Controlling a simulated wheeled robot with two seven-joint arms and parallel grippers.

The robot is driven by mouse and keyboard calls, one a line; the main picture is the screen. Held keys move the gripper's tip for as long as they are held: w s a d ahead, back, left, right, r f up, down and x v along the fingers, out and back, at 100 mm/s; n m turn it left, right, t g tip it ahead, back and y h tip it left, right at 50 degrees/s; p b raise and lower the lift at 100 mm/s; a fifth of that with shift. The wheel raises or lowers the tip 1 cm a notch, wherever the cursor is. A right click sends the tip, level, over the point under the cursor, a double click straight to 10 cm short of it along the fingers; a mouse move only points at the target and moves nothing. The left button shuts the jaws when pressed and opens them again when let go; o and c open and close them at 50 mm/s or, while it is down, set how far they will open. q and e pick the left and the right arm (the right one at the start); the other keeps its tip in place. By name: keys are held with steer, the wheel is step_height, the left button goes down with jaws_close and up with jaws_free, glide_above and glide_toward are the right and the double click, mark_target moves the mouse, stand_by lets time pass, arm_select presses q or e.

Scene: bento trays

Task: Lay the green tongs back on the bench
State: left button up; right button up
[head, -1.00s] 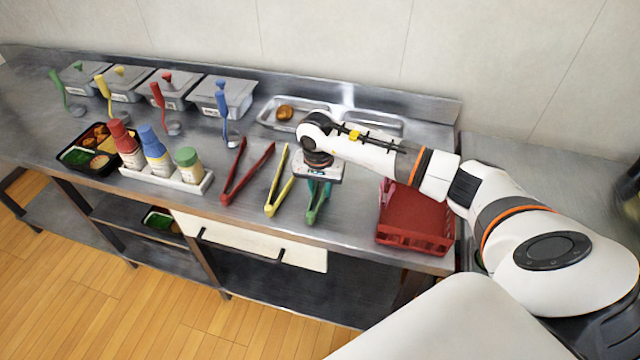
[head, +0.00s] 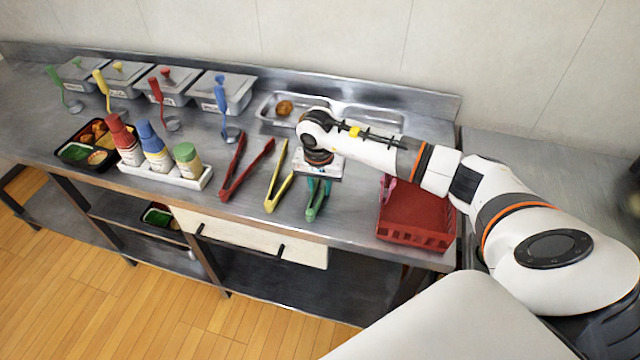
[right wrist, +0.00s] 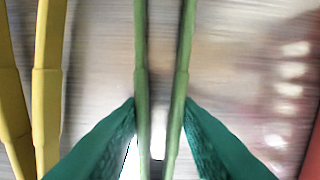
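The green tongs (head: 316,204) are at the front of the steel bench (head: 345,222), between the yellow tongs and the red basket. In the right wrist view their two arms (right wrist: 142,80) run nearly parallel between my teal fingertips. My right gripper (right wrist: 160,110) points down with a finger against each outer side of the green tongs, shut on them. In the head view the right gripper (head: 319,183) is mostly hidden under my wrist. The tongs are at or just above the bench top; I cannot tell whether they touch it. My left gripper is not in view.
Yellow tongs (head: 278,180) and red tongs (head: 240,172) lie to the left. A red basket (head: 415,215) stands close on the right. A metal tray (head: 375,120) is behind. Bottles in a white holder (head: 180,180) and a filled bento tray (head: 80,165) are further left.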

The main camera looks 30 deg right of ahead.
steer(key=o, duration=1.1)
steer(key=shift+c, duration=0.2)
step_height(320, 180, up, 12)
steer(key=b, duration=0.1)
steer(key=shift+s+a, duration=0.4)
steer(key=shift+a, duration=0.05)
